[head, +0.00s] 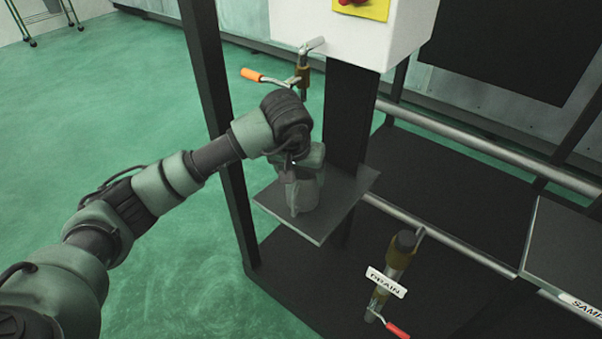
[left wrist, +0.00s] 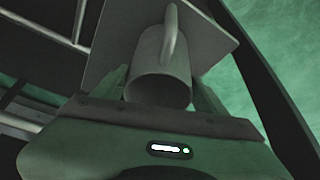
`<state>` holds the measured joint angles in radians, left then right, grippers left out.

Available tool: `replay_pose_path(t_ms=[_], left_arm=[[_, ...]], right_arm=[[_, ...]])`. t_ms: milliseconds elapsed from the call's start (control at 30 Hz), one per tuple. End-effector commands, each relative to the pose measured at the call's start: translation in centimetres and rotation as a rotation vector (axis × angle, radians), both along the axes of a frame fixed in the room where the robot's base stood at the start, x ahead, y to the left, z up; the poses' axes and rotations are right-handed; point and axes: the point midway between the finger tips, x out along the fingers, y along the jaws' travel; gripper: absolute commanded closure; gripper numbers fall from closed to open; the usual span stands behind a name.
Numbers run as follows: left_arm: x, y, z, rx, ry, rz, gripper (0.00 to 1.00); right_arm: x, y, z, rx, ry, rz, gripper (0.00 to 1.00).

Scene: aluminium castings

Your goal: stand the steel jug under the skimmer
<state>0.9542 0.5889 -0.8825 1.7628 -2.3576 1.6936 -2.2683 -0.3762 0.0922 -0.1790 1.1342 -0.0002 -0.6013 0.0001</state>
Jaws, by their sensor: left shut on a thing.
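The steel jug (head: 303,196) is a grey vessel over a small flat shelf (head: 345,203), below the tap with the orange handle (head: 303,76) on the white box (head: 345,30). I take this box to be the skimmer. My left gripper (head: 300,165) is shut on the jug and hides much of it. In the left wrist view the jug (left wrist: 155,80) is between the fingers, with its handle facing up in the picture and the shelf (left wrist: 108,50) behind it. I cannot tell whether the jug's base touches the shelf. My right gripper is out of view.
Dark frame posts (head: 212,110) stand to the left of the shelf and behind it. A lower tap with a red handle and a DRAIN label (head: 386,282) is at the lower right. A grey surface (head: 570,250) is at the right edge. The green floor on the left is open.

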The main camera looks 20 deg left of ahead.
Motion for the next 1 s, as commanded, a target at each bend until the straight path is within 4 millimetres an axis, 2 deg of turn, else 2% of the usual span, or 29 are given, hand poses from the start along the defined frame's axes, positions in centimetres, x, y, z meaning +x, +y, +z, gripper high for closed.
replay_pose_path(t_ms=[100, 133, 200, 600, 700, 1000], left_arm=[[0.0, 0.0, -0.1, 0.0, -0.001, 0.0, 0.98], [0.0, 0.0, -0.1, 0.0, 0.0, 0.0, 0.19], [0.0, 0.0, -0.1, 0.0, 0.0, 0.0, 0.06], [0.0, 0.0, 0.2, -0.001, 0.0, 0.0, 0.06], [-0.5, 0.0, 1.7, 0.0, -0.004, 0.0, 0.06], [-2.4, -0.1, 6.2, 0.0, -0.003, 0.0, 0.06]], right_arm=[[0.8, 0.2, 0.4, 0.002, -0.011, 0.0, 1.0], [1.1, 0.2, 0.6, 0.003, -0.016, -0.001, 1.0], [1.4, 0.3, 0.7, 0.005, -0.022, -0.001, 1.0], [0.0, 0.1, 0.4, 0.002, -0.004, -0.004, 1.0], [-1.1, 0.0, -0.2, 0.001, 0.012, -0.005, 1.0], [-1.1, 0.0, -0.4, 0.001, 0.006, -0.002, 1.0]])
